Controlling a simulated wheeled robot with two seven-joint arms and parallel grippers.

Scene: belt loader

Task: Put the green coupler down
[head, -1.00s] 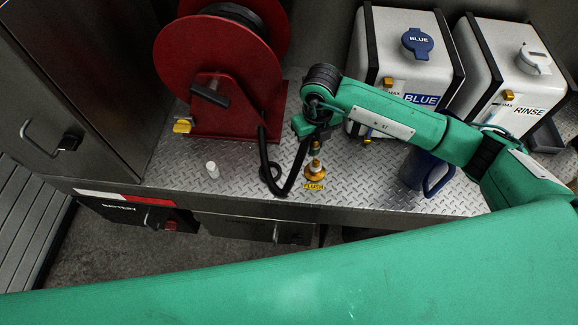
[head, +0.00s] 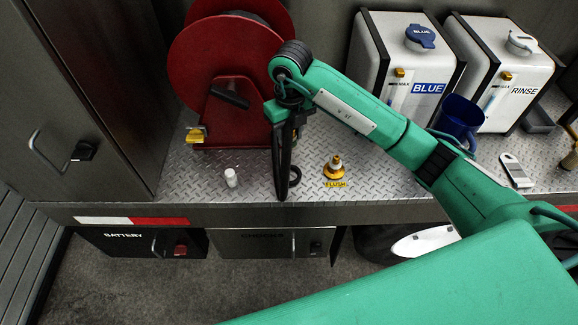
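My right arm comes in from the right, and its wrist end with the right gripper (head: 290,118) hangs over the deck in front of the red reel. The fingertips are small and dark here, so I cannot tell whether they are open or shut. I cannot make out the green coupler; it may be hidden at the gripper. My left gripper is not in view.
The red hose reel (head: 217,75) stands behind. A small white cylinder (head: 231,178) stands on the deck to the left. A blue mug (head: 458,117), the BLUE tank (head: 415,55) and the RINSE tank (head: 510,65) are right.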

